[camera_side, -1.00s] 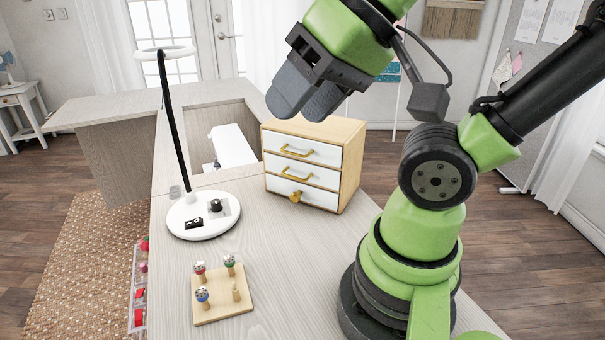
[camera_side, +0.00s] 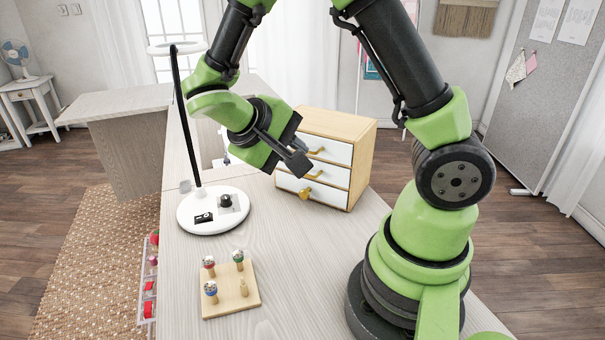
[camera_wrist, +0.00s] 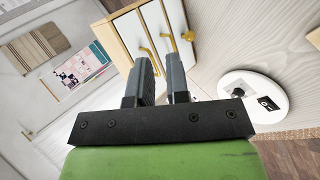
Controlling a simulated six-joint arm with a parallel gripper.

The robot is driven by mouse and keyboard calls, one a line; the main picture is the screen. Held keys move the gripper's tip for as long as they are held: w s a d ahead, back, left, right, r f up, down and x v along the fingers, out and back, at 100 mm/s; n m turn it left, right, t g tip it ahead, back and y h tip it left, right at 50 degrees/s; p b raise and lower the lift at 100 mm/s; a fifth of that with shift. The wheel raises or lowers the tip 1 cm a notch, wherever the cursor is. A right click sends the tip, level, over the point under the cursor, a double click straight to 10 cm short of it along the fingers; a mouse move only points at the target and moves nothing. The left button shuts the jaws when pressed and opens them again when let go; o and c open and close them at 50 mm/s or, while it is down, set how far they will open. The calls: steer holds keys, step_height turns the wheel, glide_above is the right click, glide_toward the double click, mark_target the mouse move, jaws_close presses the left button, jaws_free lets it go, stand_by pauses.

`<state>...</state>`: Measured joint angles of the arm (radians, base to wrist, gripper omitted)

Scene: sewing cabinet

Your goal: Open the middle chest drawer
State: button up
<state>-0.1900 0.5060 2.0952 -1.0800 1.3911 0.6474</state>
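The small wooden chest (camera_side: 361,150) stands on the table with white drawer fronts, all flush. The middle drawer (camera_side: 328,191) has a curved gold handle (camera_side: 314,175), which also shows in the wrist view (camera_wrist: 170,42). The top drawer has a similar handle (camera_side: 317,151); the bottom one has a gold knob (camera_side: 304,193). My gripper (camera_side: 301,164) is in front of the chest and covers part of the upper drawer fronts. In the wrist view my gripper (camera_wrist: 160,62) has its fingers apart, with nothing seen between them. I cannot tell whether a fingertip touches a handle.
A white round-based lamp (camera_side: 213,222) stands left of the chest. A wooden peg board (camera_side: 235,303) with several pegs lies nearer the front. The tabletop before the chest is clear.

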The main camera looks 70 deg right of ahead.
steer(key=w+d+f+n+t+h, duration=0.2)
steer(key=w+f+n+h, duration=0.15)
steer(key=f+h, duration=0.5)
steer(key=shift+y, duration=0.75)
steer(key=x, duration=0.3)
steer(key=f+x, duration=0.1)
steer(key=x, duration=0.3)
steer(key=w+x, duration=0.1)
steer(key=x, duration=0.2)
steer(key=shift+f, duration=0.15)
steer(key=shift+c, duration=0.5)
jaws_close()
